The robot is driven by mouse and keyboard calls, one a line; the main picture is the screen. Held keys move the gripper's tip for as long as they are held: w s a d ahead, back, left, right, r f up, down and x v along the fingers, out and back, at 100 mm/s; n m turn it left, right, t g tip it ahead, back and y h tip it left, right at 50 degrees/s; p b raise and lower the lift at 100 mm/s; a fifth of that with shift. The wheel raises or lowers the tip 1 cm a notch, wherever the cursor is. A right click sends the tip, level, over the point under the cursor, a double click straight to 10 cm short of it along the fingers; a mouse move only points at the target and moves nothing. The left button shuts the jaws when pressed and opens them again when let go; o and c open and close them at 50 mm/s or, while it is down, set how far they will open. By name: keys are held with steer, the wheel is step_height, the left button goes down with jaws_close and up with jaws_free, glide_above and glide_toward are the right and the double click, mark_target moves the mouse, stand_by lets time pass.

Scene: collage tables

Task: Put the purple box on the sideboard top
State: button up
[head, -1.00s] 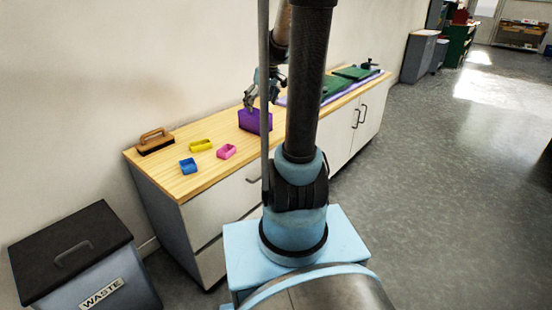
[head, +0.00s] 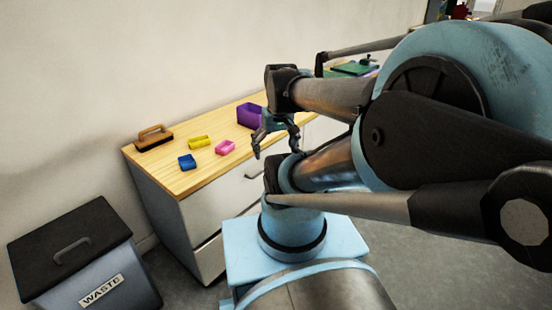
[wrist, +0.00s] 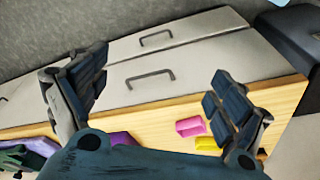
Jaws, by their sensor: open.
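My gripper (head: 277,152) is open and empty, apart from the box and in front of the sideboard's front edge. A purple patch, probably the box (wrist: 121,138), shows there, mostly hidden by my gripper's body.
A blue tray (head: 187,162), a pink tray (head: 225,147) and a yellow tray (head: 199,142) sit left of the box. A brush (head: 154,138) lies at the left end. A green mat (head: 354,69) is at the far end. A waste bin (head: 75,255) stands at lower left.

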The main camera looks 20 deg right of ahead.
steer(key=shift+s+f+m, duration=0.3)
steer(key=shift+s+f, duration=0.75)
steer(key=shift+s, duration=0.3)
